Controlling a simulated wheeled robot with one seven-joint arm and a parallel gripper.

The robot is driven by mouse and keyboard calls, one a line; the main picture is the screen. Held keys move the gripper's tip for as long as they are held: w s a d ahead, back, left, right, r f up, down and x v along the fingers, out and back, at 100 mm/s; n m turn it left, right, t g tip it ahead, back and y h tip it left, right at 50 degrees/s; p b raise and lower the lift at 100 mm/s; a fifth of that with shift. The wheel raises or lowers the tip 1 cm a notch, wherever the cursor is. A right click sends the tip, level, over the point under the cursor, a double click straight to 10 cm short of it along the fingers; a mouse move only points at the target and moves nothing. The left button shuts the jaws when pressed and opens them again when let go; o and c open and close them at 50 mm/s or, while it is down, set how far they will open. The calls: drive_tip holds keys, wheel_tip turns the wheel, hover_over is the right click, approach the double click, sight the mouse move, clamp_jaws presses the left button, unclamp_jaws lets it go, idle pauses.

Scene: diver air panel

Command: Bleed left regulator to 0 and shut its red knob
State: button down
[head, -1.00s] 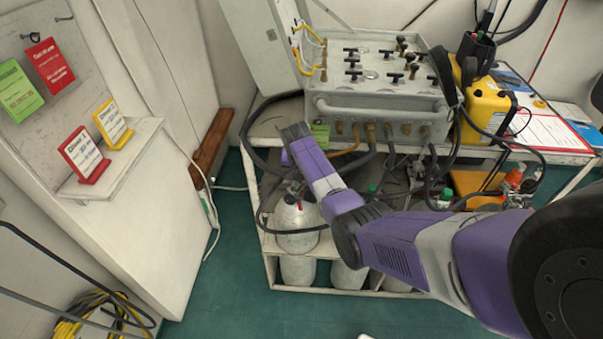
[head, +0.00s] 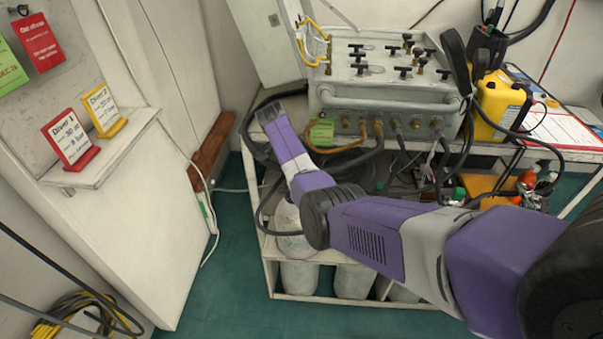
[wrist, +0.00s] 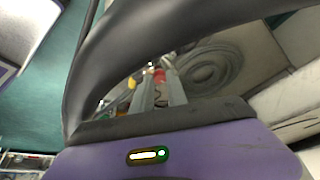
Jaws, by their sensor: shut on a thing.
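My gripper (wrist: 159,91) points down past a thick black hose in the wrist view. Its two grey fingers are closed on a small red piece (wrist: 160,76), which looks like the red knob. A small yellow part (wrist: 132,82) shows just left of the fingertips. In the head view my gripper (head: 268,112) is at the left end of the bench, beside the panel, and its fingertips are hard to make out. The left regulator and its gauge cannot be made out; my arm and the hose hide that area. The grey air panel (head: 385,90) stands on the bench.
A thick black hose (wrist: 125,55) arches close over my fingers. Grey cylinders (head: 298,277) stand on the shelf below the bench. A green tag (head: 321,133) hangs at the panel's front. Red and yellow diver cards (head: 70,140) stand on the left shelf. Green floor is open in front.

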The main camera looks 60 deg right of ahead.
drive_tip(key=shift+m, duration=0.3)
drive_tip(key=c, duration=1.3)
unclamp_jaws()
drive_tip(key=shift+r, duration=0.1)
drive_tip(key=v, duration=0.7)
drive_tip(key=shift+r, duration=0.25)
drive_tip(key=shift+a, duration=0.1)
